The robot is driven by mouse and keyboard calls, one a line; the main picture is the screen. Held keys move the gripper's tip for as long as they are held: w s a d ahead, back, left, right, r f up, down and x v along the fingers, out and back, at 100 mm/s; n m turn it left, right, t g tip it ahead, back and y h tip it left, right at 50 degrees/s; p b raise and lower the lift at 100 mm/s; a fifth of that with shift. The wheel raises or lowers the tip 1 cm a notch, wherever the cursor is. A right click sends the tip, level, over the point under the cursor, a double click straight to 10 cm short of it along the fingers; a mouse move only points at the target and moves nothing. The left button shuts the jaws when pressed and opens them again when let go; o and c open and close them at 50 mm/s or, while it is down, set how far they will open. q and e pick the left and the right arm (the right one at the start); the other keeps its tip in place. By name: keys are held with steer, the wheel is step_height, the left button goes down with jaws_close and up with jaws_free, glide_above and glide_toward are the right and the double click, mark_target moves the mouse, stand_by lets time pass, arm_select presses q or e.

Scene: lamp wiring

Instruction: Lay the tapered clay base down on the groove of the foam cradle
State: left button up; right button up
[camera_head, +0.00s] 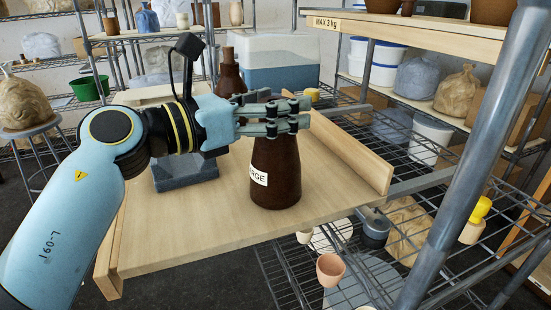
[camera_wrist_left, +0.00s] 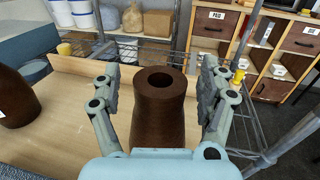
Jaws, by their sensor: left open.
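The tapered clay base (camera_head: 275,172) is dark brown with a white label ending in "RGE" and stands upright on the wooden board. Its open top shows in the left wrist view (camera_wrist_left: 158,112). My left gripper (camera_head: 284,115) is open, with its fingers on either side of the base's upper part; in the left wrist view (camera_wrist_left: 160,85) gaps show on both sides. The foam cradle (camera_head: 186,174) appears to be the grey-blue block on the board to the left, partly hidden by my left arm; its groove cannot be made out. My right gripper is not in view.
A second brown clay piece (camera_head: 229,76) stands farther back, near a blue-grey tote (camera_head: 282,75). A raised wooden edge (camera_head: 352,152) bounds the board (camera_head: 215,226) on the right. A metal post (camera_head: 468,165) rises at right. The board's front is clear.

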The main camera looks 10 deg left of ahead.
arm_select(q)
steer(key=c, duration=0.4)
jaws_close()
steer(key=shift+r, duration=0.15)
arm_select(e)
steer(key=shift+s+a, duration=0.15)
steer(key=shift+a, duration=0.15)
